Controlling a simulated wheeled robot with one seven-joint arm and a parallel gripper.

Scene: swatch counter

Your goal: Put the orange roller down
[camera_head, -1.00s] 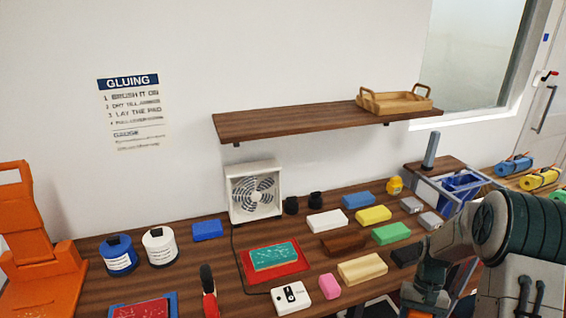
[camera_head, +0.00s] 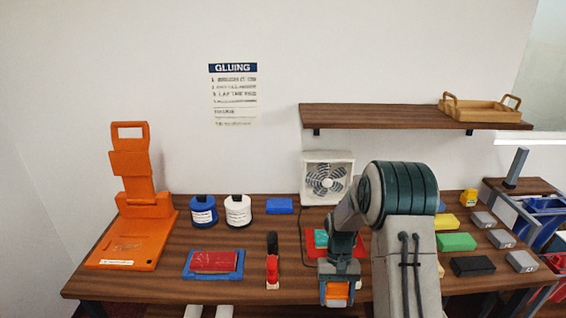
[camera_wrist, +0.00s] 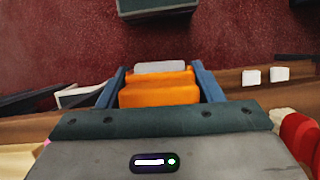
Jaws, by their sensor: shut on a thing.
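My gripper (camera_head: 338,292) is at the front edge of the counter, right of the red-and-black tool. It is shut on the orange roller (camera_head: 337,291). In the wrist view the orange roller (camera_wrist: 158,91) sits between the two blue fingers of my gripper (camera_wrist: 160,88), with a grey part at its far end. The wrist view shows dark red floor beyond the roller and a strip of wooden counter to each side. My arm hides part of the counter behind the gripper.
The wooden counter (camera_head: 185,262) holds an orange stand (camera_head: 140,220), a blue tray with a red pad (camera_head: 214,262), a red-and-black tool (camera_head: 272,262), blue (camera_head: 203,211) and white (camera_head: 238,211) pots, and a fan (camera_head: 326,178). Several blocks stand at the right.

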